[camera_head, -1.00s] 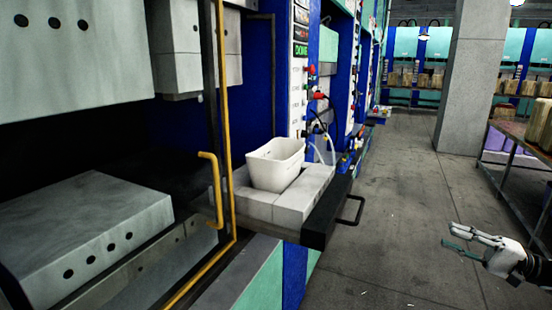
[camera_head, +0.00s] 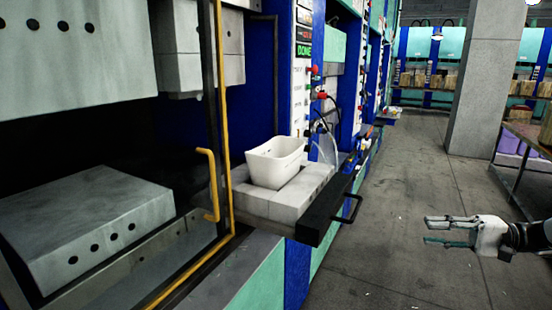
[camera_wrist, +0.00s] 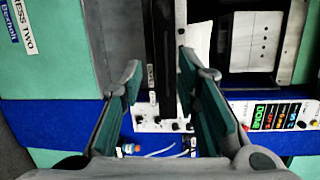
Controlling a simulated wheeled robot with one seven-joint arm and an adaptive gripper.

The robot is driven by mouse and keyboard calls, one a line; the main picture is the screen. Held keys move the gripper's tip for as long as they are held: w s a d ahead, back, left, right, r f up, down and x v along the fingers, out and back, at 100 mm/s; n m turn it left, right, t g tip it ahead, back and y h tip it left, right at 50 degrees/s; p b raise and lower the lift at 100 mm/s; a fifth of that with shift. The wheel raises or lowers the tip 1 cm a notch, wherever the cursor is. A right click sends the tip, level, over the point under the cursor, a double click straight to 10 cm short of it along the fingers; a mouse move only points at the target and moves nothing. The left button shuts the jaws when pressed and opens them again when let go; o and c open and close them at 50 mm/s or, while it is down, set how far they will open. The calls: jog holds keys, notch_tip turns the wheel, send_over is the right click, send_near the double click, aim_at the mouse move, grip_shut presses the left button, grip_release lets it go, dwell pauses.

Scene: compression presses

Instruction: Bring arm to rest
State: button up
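My gripper (camera_head: 428,231) is at the lower right of the head view, over the floor aisle and pointing left toward the presses. It is apart from everything around it. In the wrist view my gripper (camera_wrist: 158,75) has its two green-padded fingers spread, with nothing held between them. Beyond the fingers the wrist view shows the press front, turned sideways, with a panel (camera_wrist: 275,116) that reads DONE.
A white bin (camera_head: 275,163) stands on grey blocks on a pulled-out drawer (camera_head: 325,215) with a black handle. A yellow-framed press door (camera_head: 226,130) is at left. A pillar (camera_head: 478,85) and a table (camera_head: 525,135) are at right. The aisle floor (camera_head: 400,180) is clear.

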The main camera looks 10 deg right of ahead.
jog(key=s+a+r+n+g+h, duration=0.1)
jog(key=s+a+r+g+h, duration=0.2)
jog(key=a, duration=0.6)
jog(key=s+a+r+n+g+h, duration=0.2)
jog(key=a+r+g+h, duration=0.15)
jog(key=a, duration=0.65)
jog(key=s+a+r+n+t+h, duration=0.1)
jog(key=s+a+r+t+h, duration=0.1)
jog(key=s, duration=0.6)
jog(key=s+a+r+n+t+h, duration=0.1)
jog(key=s+a+r+t+h, duration=0.2)
jog(key=s+a+h, duration=0.2)
jog(key=shift+s+a+n+h, duration=0.15)
jog(key=shift+s+n+h, duration=0.25)
jog(key=shift+s+h, duration=1.1)
jog(key=shift+o, duration=0.6)
jog(key=shift+s+y, duration=0.35)
jog(key=shift+y, duration=0.1)
